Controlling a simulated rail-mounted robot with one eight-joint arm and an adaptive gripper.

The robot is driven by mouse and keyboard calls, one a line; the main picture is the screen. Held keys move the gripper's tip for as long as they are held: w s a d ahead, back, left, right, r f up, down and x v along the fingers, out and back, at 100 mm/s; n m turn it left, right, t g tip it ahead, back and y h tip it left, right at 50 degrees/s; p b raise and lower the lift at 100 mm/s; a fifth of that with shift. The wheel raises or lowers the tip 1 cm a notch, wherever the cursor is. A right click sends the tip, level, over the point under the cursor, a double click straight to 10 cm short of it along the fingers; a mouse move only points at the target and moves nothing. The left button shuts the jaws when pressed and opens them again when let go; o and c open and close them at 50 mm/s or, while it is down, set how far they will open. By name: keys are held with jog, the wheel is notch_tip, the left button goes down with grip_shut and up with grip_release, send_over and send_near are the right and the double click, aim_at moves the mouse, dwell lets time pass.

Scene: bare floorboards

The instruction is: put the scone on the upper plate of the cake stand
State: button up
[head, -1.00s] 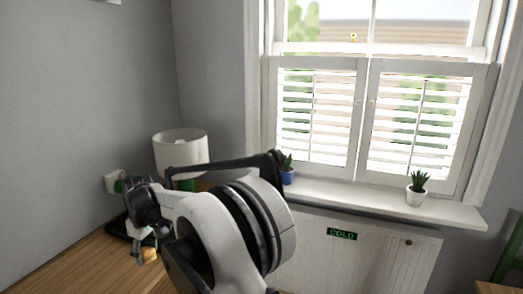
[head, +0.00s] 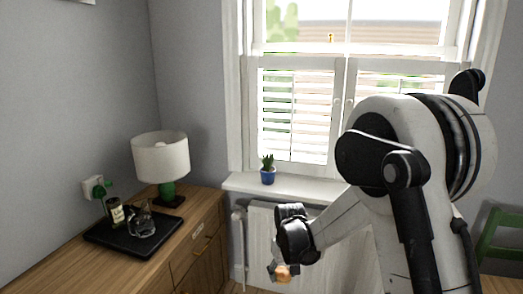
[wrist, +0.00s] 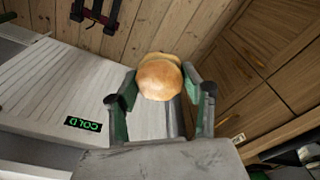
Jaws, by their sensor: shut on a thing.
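The scone (wrist: 160,78) is round and golden brown. My gripper (wrist: 160,96) is shut on it, with one green-lined finger on each side in the wrist view. In the head view my gripper (head: 278,268) is low in the middle, and the scone (head: 284,275) shows as a small orange-brown shape at its end. It is held in the air in front of the radiator, right of the sideboard. I do not see the cake stand in either view.
The wooden sideboard (head: 205,213) at left carries a lamp (head: 160,155) and a black tray (head: 105,243) with a bottle and a glass vessel. The white radiator (head: 262,235) is under the windowsill, which holds a potted plant (head: 268,176). A green chair (head: 497,240) stands at right.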

jog(key=s+d+m, duration=0.2)
jog(key=s+d, duration=0.2)
jog(key=d, duration=0.2)
jog(key=s+d+f+m, duration=0.1)
jog(key=s+d, duration=0.3)
jog(key=d, duration=0.3)
jog(key=shift+s+d+f+m, duration=0.15)
jog(key=shift+s+m, duration=0.25)
